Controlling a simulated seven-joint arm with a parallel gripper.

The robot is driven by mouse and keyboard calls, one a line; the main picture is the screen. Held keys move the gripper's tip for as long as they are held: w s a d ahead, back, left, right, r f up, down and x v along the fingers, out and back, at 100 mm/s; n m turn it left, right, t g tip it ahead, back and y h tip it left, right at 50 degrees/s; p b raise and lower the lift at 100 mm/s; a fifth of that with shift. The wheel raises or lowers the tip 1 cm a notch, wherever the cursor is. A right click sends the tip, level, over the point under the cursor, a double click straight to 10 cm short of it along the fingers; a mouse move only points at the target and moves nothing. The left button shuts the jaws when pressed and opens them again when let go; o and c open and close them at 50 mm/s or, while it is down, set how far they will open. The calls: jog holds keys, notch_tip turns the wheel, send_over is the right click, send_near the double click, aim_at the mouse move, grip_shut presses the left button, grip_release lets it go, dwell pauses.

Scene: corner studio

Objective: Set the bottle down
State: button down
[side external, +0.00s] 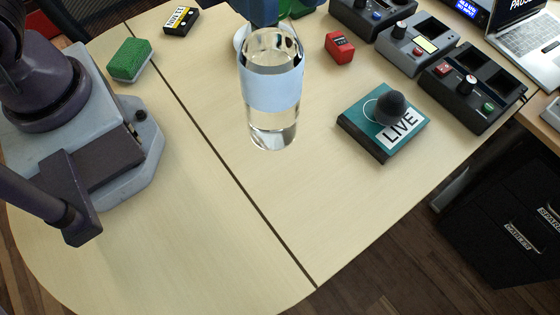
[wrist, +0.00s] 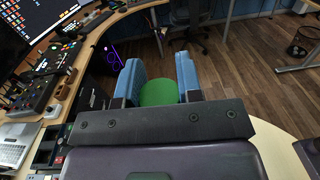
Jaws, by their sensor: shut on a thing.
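The bottle (side external: 272,88) is clear, with a pale blue band around its middle and liquid inside. It hangs roughly upright below my gripper (side external: 275,8), at the top edge of the side view. In the wrist view, the blue fingers of my gripper (wrist: 160,85) stand on either side of a round green top (wrist: 158,93), and they are shut on the bottle. The bottle's base shows against the light wood table (side external: 205,215). I cannot tell whether it touches the table or is just above it.
A teal box marked LIVE (side external: 355,135) with a dark ball on it lies right of the bottle. A red block (side external: 339,47) and dark control boxes (side external: 474,88) are farther back. A green sponge-like block (side external: 130,60) is at left. The front table is clear.

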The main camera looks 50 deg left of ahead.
aim_at(292, 121)
jog(key=shift+w+d+r+n+t, duration=0.25)
jog(key=shift+w+r+n+t, duration=0.3)
jog(key=shift+t, duration=0.25)
jog(key=shift+s+f, duration=0.1)
jog(key=shift+f, duration=8.7)
jog(key=c, duration=0.8)
grip_release()
